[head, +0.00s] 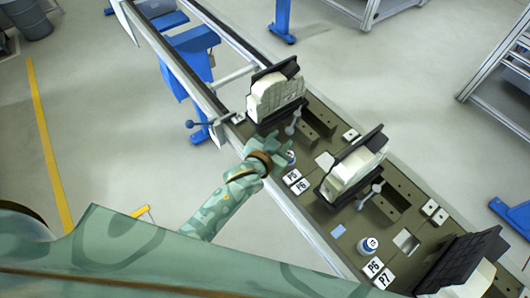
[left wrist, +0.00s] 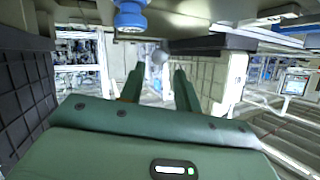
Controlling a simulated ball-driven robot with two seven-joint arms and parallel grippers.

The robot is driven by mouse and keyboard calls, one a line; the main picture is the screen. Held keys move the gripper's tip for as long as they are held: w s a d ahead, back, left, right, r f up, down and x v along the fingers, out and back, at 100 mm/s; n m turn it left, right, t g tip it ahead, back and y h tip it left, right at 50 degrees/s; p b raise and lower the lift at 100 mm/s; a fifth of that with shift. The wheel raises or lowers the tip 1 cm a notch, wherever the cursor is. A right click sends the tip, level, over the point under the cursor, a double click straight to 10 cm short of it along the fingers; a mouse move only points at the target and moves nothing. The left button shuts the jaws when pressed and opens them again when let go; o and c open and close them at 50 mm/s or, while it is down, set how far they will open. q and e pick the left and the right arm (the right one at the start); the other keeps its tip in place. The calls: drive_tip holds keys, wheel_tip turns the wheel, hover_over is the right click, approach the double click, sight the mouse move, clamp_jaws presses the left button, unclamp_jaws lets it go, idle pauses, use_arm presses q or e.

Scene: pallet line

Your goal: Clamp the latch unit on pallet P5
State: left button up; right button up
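The latch unit on pallet P5 (head: 277,92) is a pale block in a black frame, standing on the dark pallet above the P5 label (head: 292,176). Its grey lever (head: 292,125) with a ball end stands in front of the block. My left gripper (head: 280,146) is just in front of this lever, low over the pallet. In the left wrist view its two green fingers (left wrist: 158,88) are apart with nothing between them. A grey ball (left wrist: 160,57) shows beyond the fingertips, in line with the gap. My right gripper is not in view.
A blue round cap (head: 290,157) sits close beside my left gripper. A similar pale unit (head: 354,168) stands on pallet P6, and another (head: 470,272) at the lower right.

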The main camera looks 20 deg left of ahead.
use_arm(q)
drive_tip(key=v, duration=1.1)
drive_tip(key=shift+s+p, duration=0.25)
drive_tip(key=shift+p, duration=0.2)
drive_tip(key=shift+a+r, duration=0.1)
